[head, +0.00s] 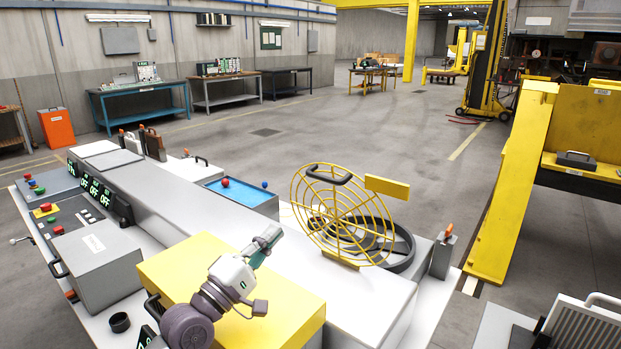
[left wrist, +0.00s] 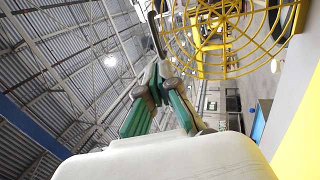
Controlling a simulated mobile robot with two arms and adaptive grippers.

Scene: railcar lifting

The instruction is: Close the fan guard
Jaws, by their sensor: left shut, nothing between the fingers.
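The round yellow wire fan guard (head: 342,215) stands raised and tilted on the right part of the white bench. Its dark handle (head: 329,173) sits near the top rim. Behind and below it is the dark round fan ring (head: 402,250), partly hidden by the guard. My left gripper (head: 270,236) is shut and empty, to the left of the guard and apart from it. In the left wrist view, the green-sided fingers (left wrist: 162,72) are together, with the guard (left wrist: 228,35) behind and a dark handle (left wrist: 154,32) just beyond the tips. My right gripper is not in view.
A yellow box cover (head: 285,293) lies below my left arm. A blue tray (head: 245,192) with small balls is left of the guard. A yellow block (head: 387,187) stands beside its upper right. A grey post (head: 441,257) stands right of the fan ring.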

